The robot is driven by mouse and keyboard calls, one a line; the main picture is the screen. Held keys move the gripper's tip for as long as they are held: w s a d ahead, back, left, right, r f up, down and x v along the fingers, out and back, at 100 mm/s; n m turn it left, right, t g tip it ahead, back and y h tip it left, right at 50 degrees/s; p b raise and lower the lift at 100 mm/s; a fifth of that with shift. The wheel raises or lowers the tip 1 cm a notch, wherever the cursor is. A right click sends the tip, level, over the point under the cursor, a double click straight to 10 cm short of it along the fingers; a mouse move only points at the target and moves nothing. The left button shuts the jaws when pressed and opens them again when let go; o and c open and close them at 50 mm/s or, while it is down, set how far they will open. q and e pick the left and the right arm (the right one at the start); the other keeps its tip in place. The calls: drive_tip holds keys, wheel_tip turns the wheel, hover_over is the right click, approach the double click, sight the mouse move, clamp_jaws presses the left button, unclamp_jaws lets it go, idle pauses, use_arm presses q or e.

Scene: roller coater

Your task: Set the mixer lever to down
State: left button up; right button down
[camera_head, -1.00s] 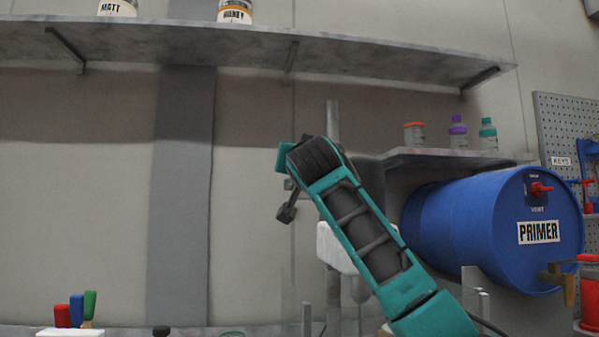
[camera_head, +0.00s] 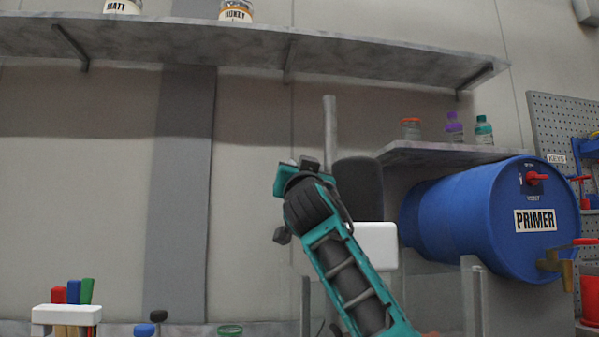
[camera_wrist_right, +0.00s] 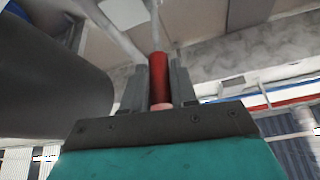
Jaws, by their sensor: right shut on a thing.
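In the right wrist view my right gripper (camera_wrist_right: 160,82) is shut on a red cylindrical grip (camera_wrist_right: 159,75), which I take to be the mixer lever's handle. A pale metal rod (camera_wrist_right: 154,25) runs upward from the grip. In the head view my right arm rises from the bottom in front of a grey upright post (camera_head: 330,130), a dark rounded block (camera_head: 358,188) and a white box-like part (camera_head: 376,243), apparently the mixer. The arm hides the red grip and the lever there. My left gripper is not in view.
A blue PRIMER drum (camera_head: 480,220) with a brass tap (camera_head: 556,266) lies on the right. A small shelf (camera_head: 425,152) with bottles is above it. A long shelf (camera_head: 200,45) with cans spans the top. A white holder (camera_head: 66,314) with coloured-handled brushes stands lower left.

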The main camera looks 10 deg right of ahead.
drive_tip(key=c, duration=1)
unclamp_jaws()
drive_tip(key=shift+o, duration=0.2)
drive_tip(key=d+b+v, duration=0.1)
drive_tip(key=v, duration=1.2)
drive_tip(key=shift+a, duration=0.45)
